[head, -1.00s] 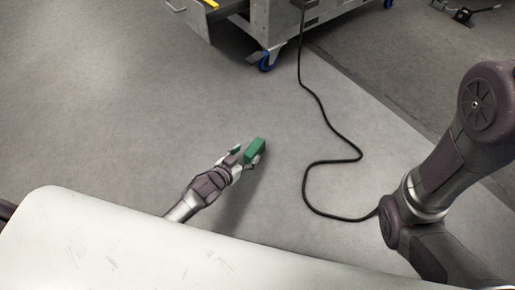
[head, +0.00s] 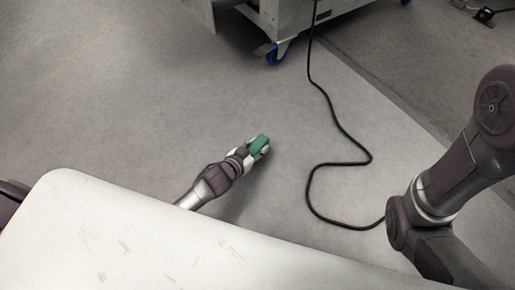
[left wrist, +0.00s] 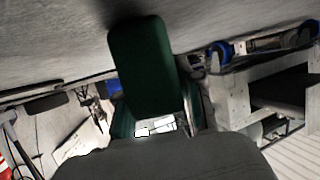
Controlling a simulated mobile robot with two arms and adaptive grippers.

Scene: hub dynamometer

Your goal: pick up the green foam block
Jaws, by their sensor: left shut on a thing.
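The green foam block (head: 259,144) is between the fingers of my left gripper (head: 256,149), low over the grey floor in the head view. In the left wrist view the block (left wrist: 143,62) stands out dark green in the middle, with a gripper finger (left wrist: 188,103) along its right side. My left gripper is shut on the block. I cannot tell whether the block touches the floor. My right arm shows at the right of the head view, but its gripper is out of view.
A black cable (head: 334,126) winds over the floor to the right of the block. A grey metal cart (head: 286,20) on blue-wheeled casters stands beyond it. The floor (head: 130,110) left of the gripper is clear.

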